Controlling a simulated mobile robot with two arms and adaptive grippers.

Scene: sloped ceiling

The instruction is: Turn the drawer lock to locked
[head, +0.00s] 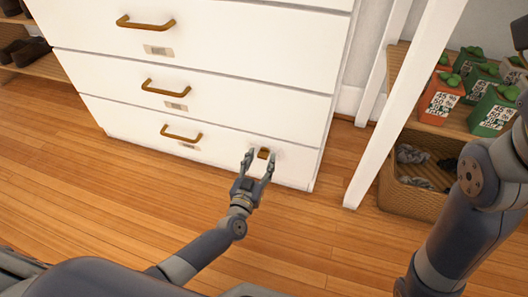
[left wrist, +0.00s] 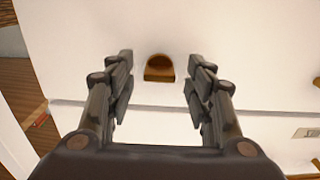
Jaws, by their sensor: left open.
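The drawer lock is a small brass knob (head: 264,153) on the right part of the bottom drawer (head: 222,151) of a white chest. In the left wrist view the lock (left wrist: 160,69) sits between the fingertips, with a rounded edge and a flat darker face. I cannot tell from its shape whether it is locked. My left gripper (head: 260,157) is open, one finger on each side of the lock, with a clear gap to it on both sides in the left wrist view. My right arm shows at the right of the head view, but its gripper does not show clearly.
The drawers have brass handles (head: 181,134) and small label plates, and all look shut. A white upright post (head: 395,115) stands right of the chest, beside shelves with plant boxes (head: 440,98) and a wicker basket (head: 420,195). Wooden floor (head: 110,190) lies clear in front.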

